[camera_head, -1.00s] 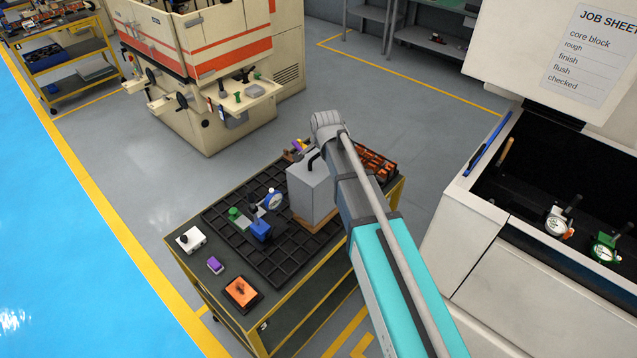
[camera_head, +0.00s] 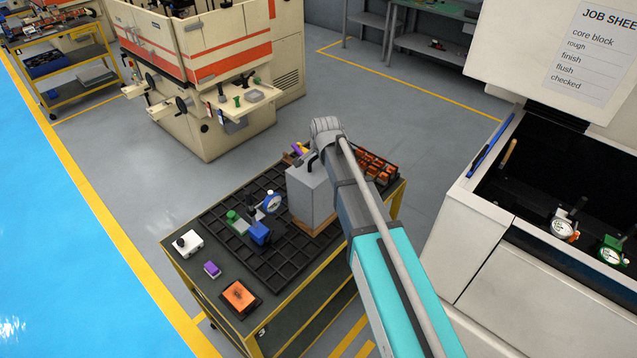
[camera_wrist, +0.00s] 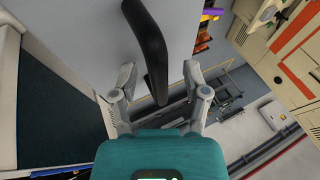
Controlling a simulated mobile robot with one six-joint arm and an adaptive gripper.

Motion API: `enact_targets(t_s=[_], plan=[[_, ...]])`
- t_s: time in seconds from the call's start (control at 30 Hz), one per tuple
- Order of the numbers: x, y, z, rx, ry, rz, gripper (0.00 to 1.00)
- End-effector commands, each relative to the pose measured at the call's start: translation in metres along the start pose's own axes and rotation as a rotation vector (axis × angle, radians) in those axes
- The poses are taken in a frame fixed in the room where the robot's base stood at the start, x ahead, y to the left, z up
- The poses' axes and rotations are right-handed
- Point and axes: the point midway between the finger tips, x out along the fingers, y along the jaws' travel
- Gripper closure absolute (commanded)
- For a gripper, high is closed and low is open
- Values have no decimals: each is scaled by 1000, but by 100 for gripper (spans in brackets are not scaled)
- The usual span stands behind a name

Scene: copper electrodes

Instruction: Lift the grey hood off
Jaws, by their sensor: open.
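The grey hood (camera_head: 308,192) is a box-shaped cover with a black handle (camera_head: 314,160) on top. It stands upright on a brown wooden base (camera_head: 318,226) on the cart. In the wrist view the hood's light grey surface (camera_wrist: 85,22) fills the upper part, and its black handle (camera_wrist: 150,45) runs down between the two fingers. My gripper (camera_wrist: 158,76) is open, one finger on each side of the handle, with gaps between fingers and handle. In the head view my wrist is just above and behind the handle, and the fingers are mostly hidden.
The cart's black grid mat (camera_head: 225,215) holds a dial gauge (camera_head: 272,202) and a blue block (camera_head: 260,233) left of the hood. Orange-brown electrodes in a rack (camera_head: 375,165) stand close on the right. A machine with an open tank (camera_head: 560,190) is farther right.

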Motion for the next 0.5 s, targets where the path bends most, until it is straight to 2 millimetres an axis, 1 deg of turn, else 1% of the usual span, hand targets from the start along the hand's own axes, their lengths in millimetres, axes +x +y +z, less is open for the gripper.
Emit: enact_targets(t_s=[0.1, 0.13, 0.43, 0.47, 0.5], plan=[[0, 0, 0, 0, 0, 0, 40], [0, 0, 0, 0, 0, 0, 42], [0, 0, 0, 0, 0, 0, 98], [0, 0, 0, 0, 0, 0, 100], [0, 0, 0, 0, 0, 0, 100]])
